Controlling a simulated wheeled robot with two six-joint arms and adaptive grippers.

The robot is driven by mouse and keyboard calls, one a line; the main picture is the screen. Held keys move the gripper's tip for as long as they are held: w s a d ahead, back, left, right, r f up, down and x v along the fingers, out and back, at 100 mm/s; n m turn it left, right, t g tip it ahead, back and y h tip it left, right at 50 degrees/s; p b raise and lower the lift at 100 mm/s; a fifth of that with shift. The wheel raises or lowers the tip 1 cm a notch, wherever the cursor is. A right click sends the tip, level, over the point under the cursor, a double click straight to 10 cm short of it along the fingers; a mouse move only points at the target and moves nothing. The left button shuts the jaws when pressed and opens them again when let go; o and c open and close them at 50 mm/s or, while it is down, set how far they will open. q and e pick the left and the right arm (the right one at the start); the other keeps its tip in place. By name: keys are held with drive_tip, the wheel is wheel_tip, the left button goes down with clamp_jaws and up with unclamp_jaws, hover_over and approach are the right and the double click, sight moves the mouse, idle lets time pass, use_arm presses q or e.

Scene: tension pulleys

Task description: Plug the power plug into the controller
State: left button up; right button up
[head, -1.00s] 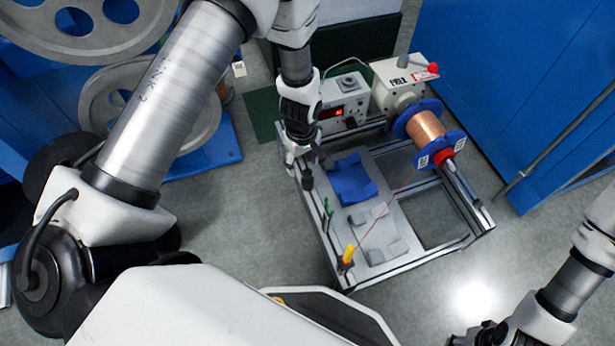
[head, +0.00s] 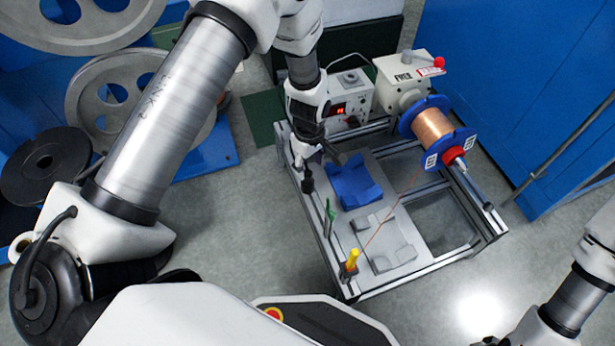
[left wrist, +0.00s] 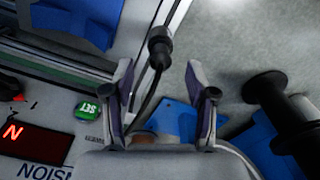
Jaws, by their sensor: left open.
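The black power plug (head: 307,183) sits at the left rail of the metal frame. In the left wrist view the plug (left wrist: 160,45) lies just beyond my fingertips, and its black cable runs back between my fingers. My left gripper (head: 318,158) is above that rail. In the left wrist view my left gripper (left wrist: 160,78) is open, with nothing clamped. The controller (head: 352,98) is a pale box with a red display behind the gripper, partly hidden by it. Its green SET button and display (left wrist: 25,140) show at lower left in the wrist view. Its socket cannot be made out.
The frame carries a blue cradle (head: 353,183), a copper wire spool (head: 432,125) and a yellow-tipped post (head: 352,262). Blue cabinets (head: 520,90) stand at right. Large grey pulleys (head: 85,20) stand at left. Bare floor lies in front of the frame.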

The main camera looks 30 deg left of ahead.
sight(309, 173)
use_arm(q)
wheel_tip(309, 173, down, 6)
drive_tip(key=b, duration=0.4)
drive_tip(key=shift+r, duration=0.4)
clamp_jaws()
